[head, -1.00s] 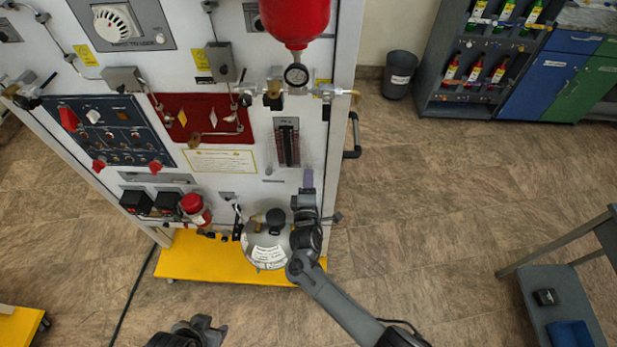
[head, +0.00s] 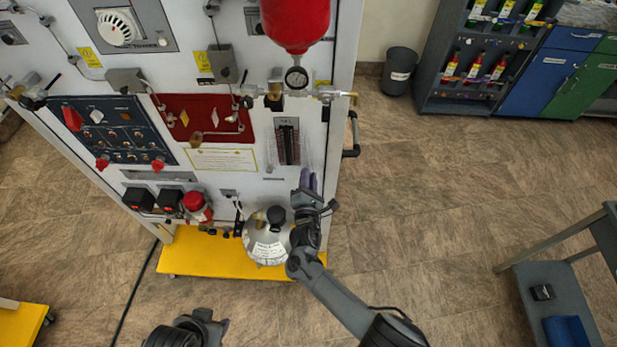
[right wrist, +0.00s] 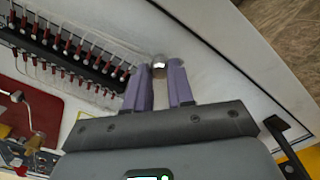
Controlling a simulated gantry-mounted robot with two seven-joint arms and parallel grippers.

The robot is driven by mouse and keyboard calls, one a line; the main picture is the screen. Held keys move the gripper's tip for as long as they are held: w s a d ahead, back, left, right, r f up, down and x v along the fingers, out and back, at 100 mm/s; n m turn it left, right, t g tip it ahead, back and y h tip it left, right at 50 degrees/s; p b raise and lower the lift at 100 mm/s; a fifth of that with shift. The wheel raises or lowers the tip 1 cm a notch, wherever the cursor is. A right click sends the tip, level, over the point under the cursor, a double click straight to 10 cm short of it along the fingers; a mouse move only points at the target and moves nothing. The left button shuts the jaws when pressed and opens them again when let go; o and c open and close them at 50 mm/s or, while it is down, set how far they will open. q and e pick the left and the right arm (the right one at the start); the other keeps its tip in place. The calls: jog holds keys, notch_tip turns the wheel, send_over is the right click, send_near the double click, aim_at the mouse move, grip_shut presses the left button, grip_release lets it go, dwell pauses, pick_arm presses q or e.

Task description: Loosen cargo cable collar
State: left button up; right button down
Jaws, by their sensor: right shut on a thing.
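The cable collar looks like a small metal fitting (right wrist: 159,66) on the white panel. In the right wrist view it sits at the tips of my right gripper's two purple fingers (right wrist: 160,80). The fingers are shut on it from both sides, with a gap between them. In the head view my right gripper (head: 308,181) is at the panel's lower right, below the flowmeter block, and hides the collar. My left gripper (head: 205,322) is at the bottom edge, away from the panel; its fingers cannot be made out.
A silver cylinder (head: 267,246) stands on the yellow base (head: 200,258), close left of my right wrist. A black handle (head: 352,136) juts from the panel's right edge. The flowmeter block (head: 287,142) is above my right gripper. Floor to the right is open, up to a grey cart (head: 550,282).

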dwell(0.5)
jog(key=c, duration=1)
grip_release()
jog(key=shift+s, duration=0.1)
jog(key=s+p, duration=0.5)
jog(key=s, duration=0.5)
jog(key=shift+s+a, duration=0.15)
jog(key=shift+s, duration=0.15)
